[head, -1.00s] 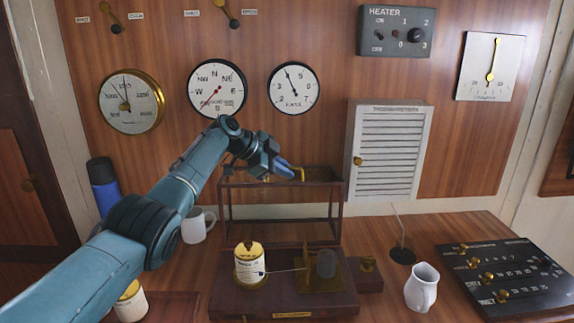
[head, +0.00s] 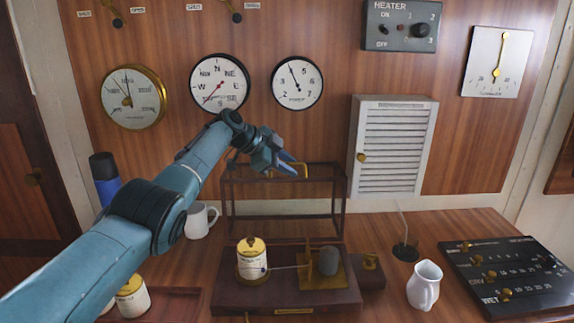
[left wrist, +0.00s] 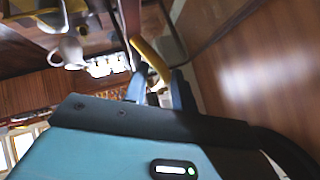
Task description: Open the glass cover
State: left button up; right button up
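The glass cover (head: 284,241) is a dark-framed clear case. It stands raised and tipped back behind the barograph base (head: 235,297), leaving the brass-topped drum (head: 251,260) and the grey cylinder (head: 328,262) uncovered. A yellow handle (head: 303,170) is at the cover's top edge and also shows in the left wrist view (left wrist: 150,58). My left gripper (head: 293,165) is at this handle. Its fingers look apart, with a gap between them in the left wrist view (left wrist: 159,92); contact with the handle is unclear. My right gripper is not in view.
A white mug (head: 200,222) and a blue flask (head: 104,178) stand left of the case. A white jug (head: 424,287) and a black control panel (head: 510,275) are on the right. A louvred white cabinet (head: 393,148) hangs behind.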

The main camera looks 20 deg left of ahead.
pick_arm(q)
jog(key=shift+s+f, duration=0.1)
jog(key=shift+f, duration=0.1)
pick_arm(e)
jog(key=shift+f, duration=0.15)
pick_arm(q)
jog(key=shift+s+a+r, duration=0.1)
jog(key=shift+a+r, duration=0.1)
jog(key=b+v, duration=0.3)
jog(key=v, duration=0.9)
jog(key=shift+s+r, duration=0.15)
jog(key=shift+r, duration=0.2)
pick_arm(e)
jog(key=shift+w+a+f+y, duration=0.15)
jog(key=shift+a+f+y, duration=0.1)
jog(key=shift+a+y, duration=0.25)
pick_arm(q)
jog(key=shift+f, duration=0.1)
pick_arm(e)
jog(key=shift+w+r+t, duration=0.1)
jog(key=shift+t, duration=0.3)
